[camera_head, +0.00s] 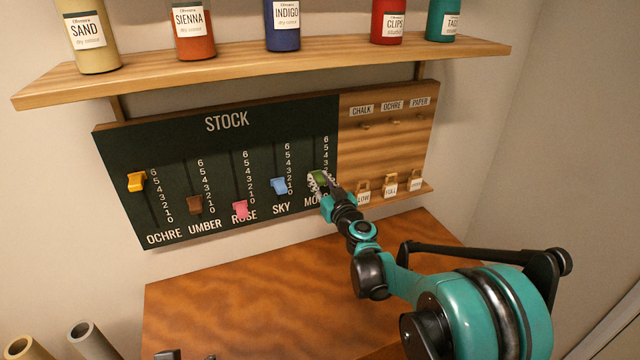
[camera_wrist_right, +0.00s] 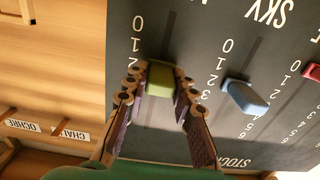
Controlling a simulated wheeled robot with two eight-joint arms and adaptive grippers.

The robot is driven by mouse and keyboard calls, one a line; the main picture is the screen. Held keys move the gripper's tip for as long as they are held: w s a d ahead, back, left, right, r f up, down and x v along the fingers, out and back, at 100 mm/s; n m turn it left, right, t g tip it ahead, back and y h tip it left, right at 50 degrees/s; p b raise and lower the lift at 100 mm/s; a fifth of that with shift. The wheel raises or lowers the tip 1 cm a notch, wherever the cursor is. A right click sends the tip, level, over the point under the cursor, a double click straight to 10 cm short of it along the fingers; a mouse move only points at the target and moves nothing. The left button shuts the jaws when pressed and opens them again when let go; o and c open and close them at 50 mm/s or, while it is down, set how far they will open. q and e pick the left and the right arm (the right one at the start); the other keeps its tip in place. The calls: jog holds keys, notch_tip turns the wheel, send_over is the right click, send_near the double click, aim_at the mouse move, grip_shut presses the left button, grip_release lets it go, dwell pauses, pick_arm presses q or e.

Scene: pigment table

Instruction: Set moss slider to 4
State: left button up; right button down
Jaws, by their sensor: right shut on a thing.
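The green moss slider (camera_head: 317,179) sits on the dark stock board (camera_head: 222,150), in the rightmost column, whose label is partly covered. My right gripper (camera_head: 322,182) is shut on it. In the right wrist view, which shows the board upside down, the two fingers of my right gripper (camera_wrist_right: 162,82) lie against both sides of the green moss slider (camera_wrist_right: 160,80). The slider is past the 1 mark, on the side of the higher numbers. The finger hides the numbers beside it, so the exact mark cannot be read. Dark tips at the bottom edge may be my left gripper (camera_head: 188,355).
The blue sky slider (camera_head: 279,186) is the nearest neighbour, left of my right gripper. Rose (camera_head: 240,209), umber (camera_head: 194,205) and ochre (camera_head: 137,182) sliders stand further left. A wooden panel (camera_head: 385,145) with tags adjoins on the right. A shelf (camera_head: 260,62) with jars overhangs the board.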

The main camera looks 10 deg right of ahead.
aim_at(314, 157)
notch_tip(314, 157, up, 6)
jog(key=p, duration=0.3)
jog(key=shift+f, duration=0.35)
jog(key=c, duration=1.2)
grip_release()
jog(key=s, duration=0.4)
jog(key=s+d, duration=0.1)
jog(key=s, duration=0.3)
jog(key=s+d, duration=0.1)
jog(key=s, duration=0.2)
jog(key=shift+s+d, duration=0.15)
jog(key=shift+s, duration=0.25)
